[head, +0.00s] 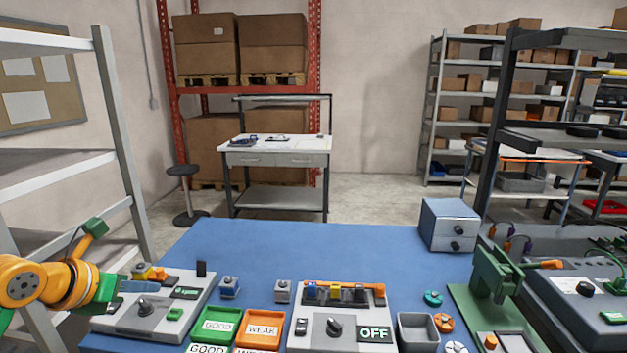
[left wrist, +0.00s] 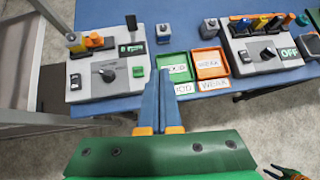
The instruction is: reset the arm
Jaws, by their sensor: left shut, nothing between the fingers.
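My left arm comes in from the left of the head view, with its green and orange wrist. Its blue-grey fingers (head: 140,285) reach over the left control station (head: 150,318). In the left wrist view my left gripper (left wrist: 159,88) is shut, its two blue fingers together with nothing between them. The fingertips appear in front of the green GOOD tray (left wrist: 178,70), apart from any object that I can make out. A small dark green and orange part (left wrist: 285,172) at the bottom right may be my right gripper; its fingers are unclear.
A blue table holds an orange WEAK tray (head: 262,330), a right station reading OFF (head: 330,335), a grey bin (head: 418,332) and a green press (head: 495,285). A drawer box (head: 449,225) stands at the back right. The table's back middle is clear.

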